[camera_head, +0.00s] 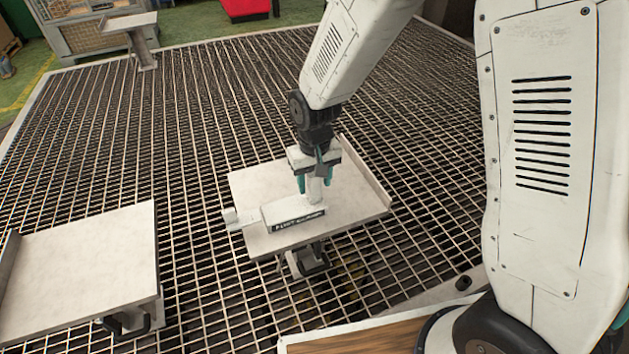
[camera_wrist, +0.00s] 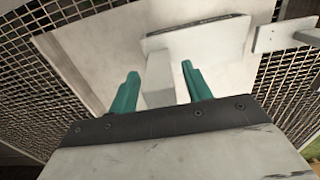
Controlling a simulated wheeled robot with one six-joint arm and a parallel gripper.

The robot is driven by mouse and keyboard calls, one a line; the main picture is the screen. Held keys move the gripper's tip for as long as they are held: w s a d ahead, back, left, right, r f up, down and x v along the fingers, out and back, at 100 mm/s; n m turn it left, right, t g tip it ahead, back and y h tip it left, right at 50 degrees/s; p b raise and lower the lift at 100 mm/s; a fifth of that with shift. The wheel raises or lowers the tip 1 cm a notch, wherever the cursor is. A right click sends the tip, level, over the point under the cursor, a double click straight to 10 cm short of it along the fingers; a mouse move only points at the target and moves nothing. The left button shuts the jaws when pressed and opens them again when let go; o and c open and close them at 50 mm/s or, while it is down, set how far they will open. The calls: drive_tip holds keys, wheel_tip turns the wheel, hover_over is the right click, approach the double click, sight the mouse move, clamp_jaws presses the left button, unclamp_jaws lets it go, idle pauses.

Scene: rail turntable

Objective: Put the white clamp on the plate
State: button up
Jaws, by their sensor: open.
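The white clamp (camera_head: 291,213), a pale block with a dark lettered strip along its front, rests on the plate (camera_head: 350,203), near its left front side. A narrower upright part of the clamp rises between the fingers of my gripper (camera_head: 315,187). In the wrist view, this narrower part of the clamp (camera_wrist: 159,80) shows between the two teal fingers of my gripper (camera_wrist: 160,69), with visible gaps on both sides. My gripper is open around it. The plate (camera_wrist: 88,48) fills the area behind it. The clamp's underside is hidden.
A second pale plate (camera_head: 85,262) stands at the left, empty, and another (camera_head: 130,22) is far back. Metal grating (camera_head: 150,150) surrounds the plates. A wooden surface (camera_head: 355,338) lies at the front.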

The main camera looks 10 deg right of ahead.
wheel_tip(320, 180, up, 12)
drive_tip(key=shift+f, duration=0.1)
drive_tip(key=s+d+r, duration=0.4)
drive_tip(key=s+d, duration=0.1)
drive_tip(key=s, duration=0.3)
drive_tip(key=s+d+r+m, duration=0.1)
drive_tip(key=s+d+r, duration=0.3)
drive_tip(key=s+d, duration=0.2)
drive_tip(key=s+d+r+m+t, duration=0.1)
drive_tip(key=s+d+r, duration=0.4)
drive_tip(key=s, duration=0.5)
drive_tip(key=shift+s+d, duration=0.3)
drive_tip(key=shift+s, duration=0.05)
